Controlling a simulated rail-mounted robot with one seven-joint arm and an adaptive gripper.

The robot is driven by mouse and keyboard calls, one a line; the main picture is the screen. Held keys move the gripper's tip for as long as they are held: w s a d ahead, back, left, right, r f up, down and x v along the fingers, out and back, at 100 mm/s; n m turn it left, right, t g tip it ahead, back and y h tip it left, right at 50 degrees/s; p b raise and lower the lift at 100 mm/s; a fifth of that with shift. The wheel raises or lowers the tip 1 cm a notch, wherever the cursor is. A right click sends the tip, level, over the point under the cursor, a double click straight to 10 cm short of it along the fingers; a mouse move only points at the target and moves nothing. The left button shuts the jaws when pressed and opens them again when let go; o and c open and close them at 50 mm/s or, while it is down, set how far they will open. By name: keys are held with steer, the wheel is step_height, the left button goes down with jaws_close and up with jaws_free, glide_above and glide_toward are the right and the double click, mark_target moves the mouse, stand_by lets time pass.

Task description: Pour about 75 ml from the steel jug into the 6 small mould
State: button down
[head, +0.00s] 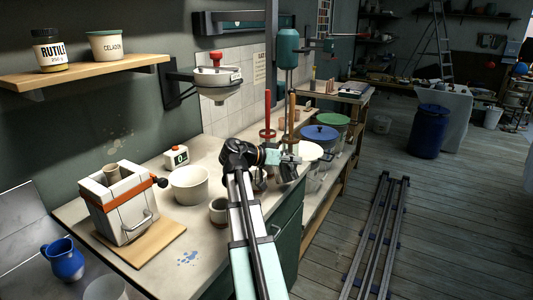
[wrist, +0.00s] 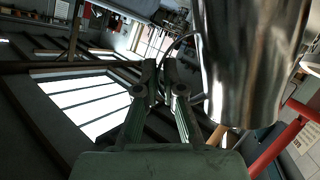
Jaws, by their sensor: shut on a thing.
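My gripper (head: 291,160) is over the right part of the counter. In the wrist view my gripper's fingers (wrist: 163,70) are closed together on the thin handle of the steel jug (wrist: 252,65). The shiny jug hangs on the right of that view, partly cut off by the top edge. Its mouth and contents do not show, and the camera view is strongly tilted. In the head view my arm and gripper mostly cover the jug. A white plaster mould (head: 112,192) with an orange strap stands on a board at the left. I can read no 6 on any mould.
A blue jug (head: 64,260) is at lower left. Lidded tubs (head: 320,133) stand to the right.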

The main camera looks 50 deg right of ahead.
steer(key=shift+w+d+r+n+p, duration=0.25)
steer(key=shift+w+r+n+p, duration=0.25)
steer(key=shift+w+r+p, duration=0.5)
steer(key=r+n+p, duration=0.1)
steer(key=p, duration=0.1)
steer(key=w+r+n+g+p, duration=0.1)
steer(key=p, duration=0.1)
steer(key=w+r+g+p, duration=0.1)
steer(key=p, duration=0.1)
steer(key=shift+d+r+n+p, duration=0.25)
steer(key=shift+d+n+p, duration=0.05)
steer(key=shift+n+p, duration=0.1)
steer(key=shift+w+d+r+n+p, duration=0.15)
steer(key=shift+w+r+n+p, duration=0.4)
steer(key=shift+p, duration=0.7)
steer(key=shift+w+d+r+n+g+h+p, duration=0.2)
steer(key=shift+w+r+n+g+h+p, duration=0.4)
steer(key=shift+p, duration=1.15)
steer(key=shift+w+n, duration=0.4)
steer(key=shift+n, duration=0.05)
steer(key=shift+w+d+r+n+g+p, duration=0.15)
steer(key=shift+w+r+n+g+p, duration=0.15)
steer(key=shift+r+n+p, duration=0.4)
steer(key=shift+w+d+f+n+p, duration=0.1)
steer(key=shift+w+n+p, duration=0.25)
steer(key=shift+p, duration=0.1)
stand_by(0.5)
